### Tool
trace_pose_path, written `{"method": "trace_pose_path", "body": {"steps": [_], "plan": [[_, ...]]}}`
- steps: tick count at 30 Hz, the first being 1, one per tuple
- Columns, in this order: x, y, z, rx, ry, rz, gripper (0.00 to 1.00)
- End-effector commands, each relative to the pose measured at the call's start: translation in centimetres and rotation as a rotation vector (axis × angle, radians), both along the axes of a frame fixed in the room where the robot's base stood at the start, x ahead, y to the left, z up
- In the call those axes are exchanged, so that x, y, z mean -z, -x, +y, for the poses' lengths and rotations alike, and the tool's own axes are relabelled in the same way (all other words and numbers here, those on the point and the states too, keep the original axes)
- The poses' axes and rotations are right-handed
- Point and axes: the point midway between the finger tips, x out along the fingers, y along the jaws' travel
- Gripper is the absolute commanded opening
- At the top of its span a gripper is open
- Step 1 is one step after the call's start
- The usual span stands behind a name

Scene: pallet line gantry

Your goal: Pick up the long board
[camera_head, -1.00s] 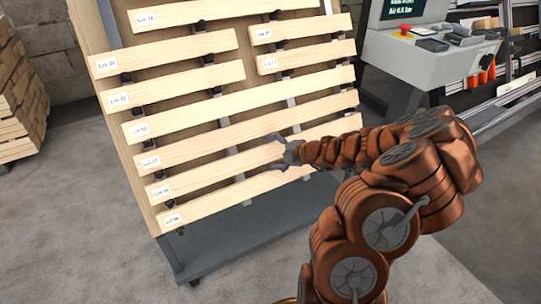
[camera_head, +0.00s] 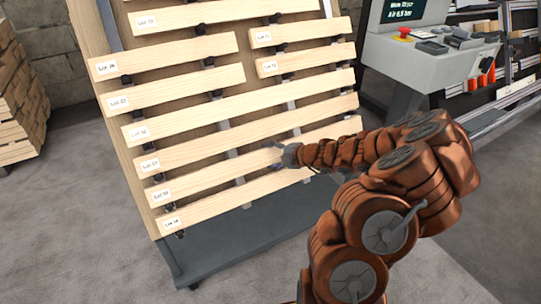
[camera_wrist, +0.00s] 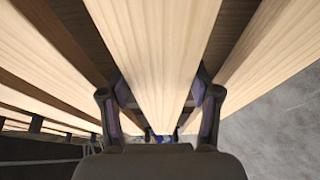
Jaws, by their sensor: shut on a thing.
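My gripper (camera_head: 285,156) is at a rack of pale wooden boards. It is shut on a long board (camera_head: 212,178), the second from the bottom, labelled at its left end. In the wrist view my gripper (camera_wrist: 160,112) has one finger on each side of that board (camera_wrist: 155,45), which runs away between them. The held board lies along the rack in line with its neighbours; whether it is clear of its supports cannot be told. My arm hides its right part in the head view.
Other labelled boards lie close above and below, including the bottom board (camera_head: 205,208). The rack's grey base (camera_head: 230,245) stands on open floor. A grey control console (camera_head: 420,60) stands at the right. A wood stack (camera_head: 20,95) is at the left.

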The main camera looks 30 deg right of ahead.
Motion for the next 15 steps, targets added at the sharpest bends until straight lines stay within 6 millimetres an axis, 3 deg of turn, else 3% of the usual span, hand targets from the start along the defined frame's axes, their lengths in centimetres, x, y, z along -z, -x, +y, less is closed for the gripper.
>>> {"method": "trace_pose_path", "body": {"steps": [7, 15], "plan": [[0.01, 0.01, -0.01, 0.000, 0.000, 0.000, 0.05], [-0.12, 0.06, -0.05, 0.001, 0.000, 0.000, 0.05]]}}
